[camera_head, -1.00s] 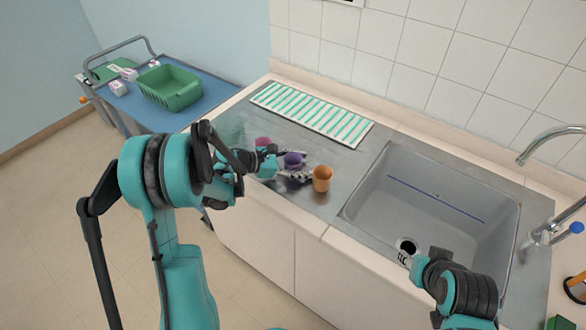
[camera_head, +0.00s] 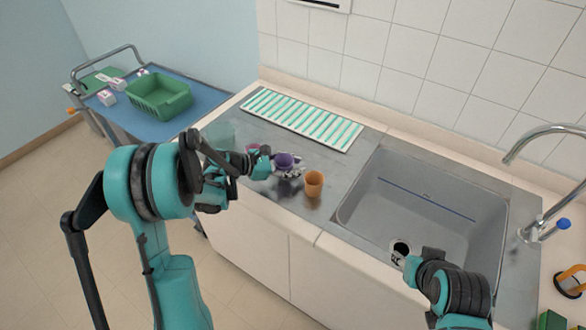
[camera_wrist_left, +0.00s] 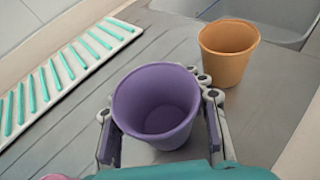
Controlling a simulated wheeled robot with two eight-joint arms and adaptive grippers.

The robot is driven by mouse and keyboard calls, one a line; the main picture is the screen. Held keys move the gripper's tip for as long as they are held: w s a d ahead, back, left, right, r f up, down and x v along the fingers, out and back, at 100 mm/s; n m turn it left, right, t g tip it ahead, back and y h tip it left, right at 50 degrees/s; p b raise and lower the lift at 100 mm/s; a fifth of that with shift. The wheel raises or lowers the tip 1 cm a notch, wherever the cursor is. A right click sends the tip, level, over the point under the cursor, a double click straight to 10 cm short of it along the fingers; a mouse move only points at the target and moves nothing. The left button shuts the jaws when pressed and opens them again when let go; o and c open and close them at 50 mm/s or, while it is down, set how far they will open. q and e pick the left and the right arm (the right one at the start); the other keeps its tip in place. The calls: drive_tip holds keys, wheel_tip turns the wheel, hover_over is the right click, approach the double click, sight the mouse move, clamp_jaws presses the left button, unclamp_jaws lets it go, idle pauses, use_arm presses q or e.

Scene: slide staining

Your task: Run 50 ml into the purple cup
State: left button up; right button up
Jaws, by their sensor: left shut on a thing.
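The purple cup (camera_head: 284,161) is between the fingers of my left gripper (camera_head: 287,172), over the steel counter left of the sink. In the left wrist view the purple cup (camera_wrist_left: 150,110) is empty, its mouth toward the camera, with a finger along each side. My left gripper is shut on it. The sink (camera_head: 425,207) has a curved tap (camera_head: 541,180) with a blue handle (camera_head: 563,224) at its right. My right gripper (camera_head: 399,257) hangs over the sink's front edge near the drain; its finger opening is too small to judge.
An orange cup (camera_head: 314,186) stands just right of the purple one, and a pink cup (camera_head: 253,148) behind my left gripper. A striped white-and-green rack (camera_head: 302,120) lies along the wall. A blue trolley (camera_head: 205,100) holds a green basket (camera_head: 160,96).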

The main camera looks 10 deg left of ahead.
use_arm(q)
wheel_tip(320, 180, up, 8)
drive_tip(key=shift+r+p, duration=0.1)
drive_tip(key=shift+p, duration=1.15)
drive_tip(key=shift+c, duration=0.2)
use_arm(e)
wheel_tip(320, 180, up, 3)
drive_tip(key=shift+r, duration=0.1)
drive_tip(key=shift+c, duration=0.4)
